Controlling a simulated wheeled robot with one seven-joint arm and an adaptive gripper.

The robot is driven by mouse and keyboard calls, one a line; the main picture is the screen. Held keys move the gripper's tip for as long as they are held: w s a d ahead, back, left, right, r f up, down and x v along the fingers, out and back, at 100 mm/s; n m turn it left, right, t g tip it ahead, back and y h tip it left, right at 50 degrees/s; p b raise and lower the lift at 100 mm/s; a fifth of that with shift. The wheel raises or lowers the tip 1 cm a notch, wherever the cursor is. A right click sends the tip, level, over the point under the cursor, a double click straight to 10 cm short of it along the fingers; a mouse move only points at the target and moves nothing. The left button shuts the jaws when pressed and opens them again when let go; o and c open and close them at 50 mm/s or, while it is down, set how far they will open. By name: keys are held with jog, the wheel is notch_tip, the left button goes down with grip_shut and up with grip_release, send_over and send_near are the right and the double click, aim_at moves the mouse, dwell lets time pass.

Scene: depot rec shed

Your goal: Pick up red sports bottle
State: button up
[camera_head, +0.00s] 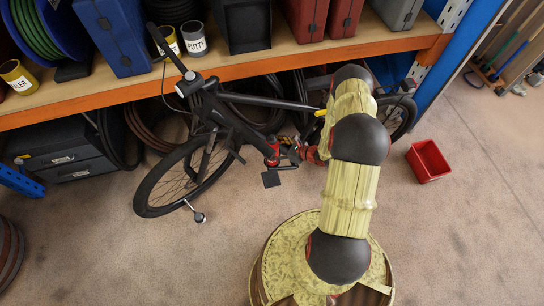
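A small red object (271,152), which looks like the red sports bottle, shows low on the black bicycle's frame, near the crank and pedal. It is partly covered by dark parts, and I cannot make out its full shape. My arm reaches up from the bottom centre and folds down behind its own middle joint. What looks like my gripper (291,149) shows small and dark just right of the red object. I cannot tell whether they touch, or whether the fingers are open or shut.
The black bicycle (205,165) leans in front of an orange-edged shelf (150,88) holding cases and cans. Hoses and a grey drawer case (72,160) sit underneath. A red bin (428,161) stands on the floor at right.

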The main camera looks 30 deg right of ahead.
jog(key=shift+w+a+f, duration=0.2)
jog(key=shift+w+f, duration=0.05)
jog(key=shift+w, duration=0.15)
jog(key=shift+c, duration=0.8)
grip_shut()
jog(key=shift+r, duration=0.1)
